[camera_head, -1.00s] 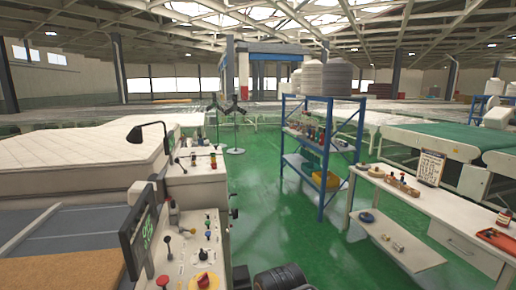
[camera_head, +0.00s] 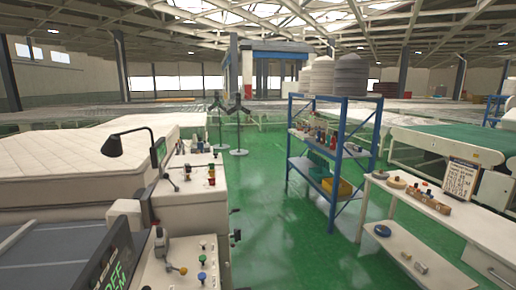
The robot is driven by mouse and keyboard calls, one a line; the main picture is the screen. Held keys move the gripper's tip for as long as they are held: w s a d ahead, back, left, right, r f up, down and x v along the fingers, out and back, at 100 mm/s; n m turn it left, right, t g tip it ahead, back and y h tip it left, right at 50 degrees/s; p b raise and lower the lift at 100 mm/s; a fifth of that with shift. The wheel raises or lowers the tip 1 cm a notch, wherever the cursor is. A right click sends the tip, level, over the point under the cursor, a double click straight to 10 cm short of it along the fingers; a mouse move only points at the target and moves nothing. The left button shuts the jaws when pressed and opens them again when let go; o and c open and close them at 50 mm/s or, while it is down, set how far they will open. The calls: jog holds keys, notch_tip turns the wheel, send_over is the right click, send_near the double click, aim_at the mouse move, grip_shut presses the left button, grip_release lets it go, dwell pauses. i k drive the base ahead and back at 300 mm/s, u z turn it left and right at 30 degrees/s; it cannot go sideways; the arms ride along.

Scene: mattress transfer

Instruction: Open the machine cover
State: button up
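A white machine (camera_head: 195,205) with control boxes stands at the lower left, beside a quilted mattress (camera_head: 70,160). Its near panel (camera_head: 150,275) carries coloured knobs and a lever, and is cut by the bottom edge. A display with green characters (camera_head: 117,270) is at the panel's left. The farther box carries a black lamp (camera_head: 112,146) and several red, yellow and dark controls. I cannot tell which part is the cover or whether one stands open. My gripper is not in view.
A blue-framed shelf (camera_head: 335,190) with bottles and bins stands right of centre. A white workbench (camera_head: 445,222) with small items and a sign is at the right. Green floor (camera_head: 265,225) lies clear between the machine and shelf. Two dark-topped stands (camera_head: 238,152) are farther back.

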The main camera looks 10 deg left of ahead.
aim_at(199, 160)
jog(key=z, duration=0.2)
jog(key=i, duration=1.75)
jog(key=u, duration=0.8)
jog(key=i, duration=1)
jog(key=u, duration=1.45)
jog(key=i, duration=0.35)
jog(key=u, duration=0.25)
